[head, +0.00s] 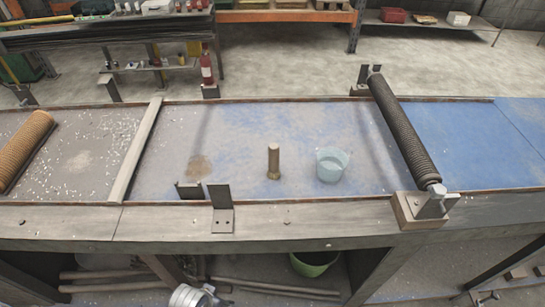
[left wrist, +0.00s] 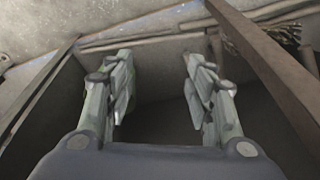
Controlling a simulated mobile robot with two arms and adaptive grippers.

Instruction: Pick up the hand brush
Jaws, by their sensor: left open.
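I cannot identify a hand brush for certain. On the bench bed, a short brown cylinder (head: 273,161) stands upright near the middle. A small dark object (head: 188,190) lies by the front edge, left of an angled metal bracket (head: 222,208); its kind is unclear. My left arm shows at the bottom edge of the head view, below the bench top. In the left wrist view, my left gripper (left wrist: 157,78) is open, with nothing between its fingers. My right gripper does not show clearly in either view.
A translucent cup (head: 331,164) stands right of the cylinder. A dark mesh roller (head: 405,130) crosses the bench at right, a brown roller (head: 25,148) lies at left. A wooden crossbar (head: 135,150) divides the bed. Below are rods (head: 275,286) and a green bowl (head: 314,264).

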